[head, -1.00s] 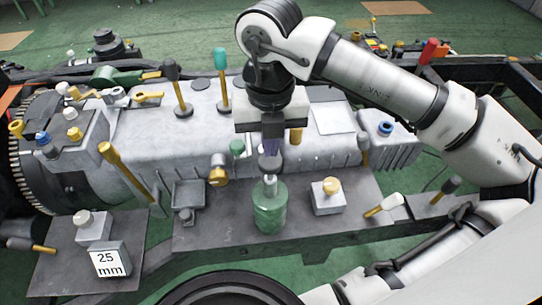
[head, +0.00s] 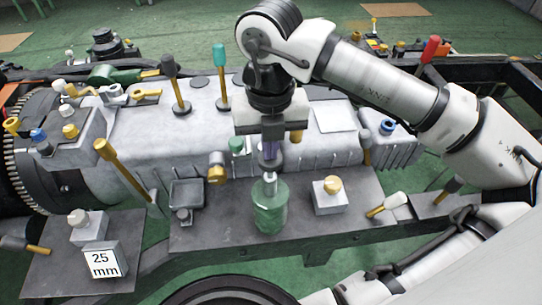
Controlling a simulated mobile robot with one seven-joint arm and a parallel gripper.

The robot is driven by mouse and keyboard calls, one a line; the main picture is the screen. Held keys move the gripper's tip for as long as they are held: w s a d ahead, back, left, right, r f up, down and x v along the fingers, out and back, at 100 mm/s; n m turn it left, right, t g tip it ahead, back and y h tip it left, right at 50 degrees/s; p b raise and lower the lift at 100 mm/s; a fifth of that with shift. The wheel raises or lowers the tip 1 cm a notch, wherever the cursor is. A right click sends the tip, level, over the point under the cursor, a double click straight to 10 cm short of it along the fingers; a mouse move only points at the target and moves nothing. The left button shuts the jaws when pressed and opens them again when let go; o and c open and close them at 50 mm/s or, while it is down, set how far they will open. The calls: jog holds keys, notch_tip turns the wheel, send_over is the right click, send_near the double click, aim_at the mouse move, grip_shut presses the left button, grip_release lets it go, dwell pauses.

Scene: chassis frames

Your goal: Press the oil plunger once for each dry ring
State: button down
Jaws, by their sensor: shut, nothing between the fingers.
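A green translucent oil bottle (head: 270,212) stands upright on the grey plate in front of the machine block. Its dark plunger head (head: 269,167) is at the top, partly covered by my gripper. My gripper (head: 271,157) points straight down over the bottle, shut and empty. Its tips are at or just above the plunger head; I cannot tell whether they touch. No rings that I can clearly tell as dry or oiled show in this view.
A grey block with a yellow knob (head: 331,193) stands right of the bottle, and a small square tray (head: 186,194) lies left. A block marked "25 mm" (head: 104,262) is at front left. Upright levers, one teal-topped (head: 220,57), stand behind.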

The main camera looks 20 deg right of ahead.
jog(key=shift+f+b, duration=1)
jog(key=shift+f, duration=0.05)
jog(key=shift+r, duration=0.1)
jog(key=shift+r+p, duration=2)
jog(key=shift+r, duration=1.75)
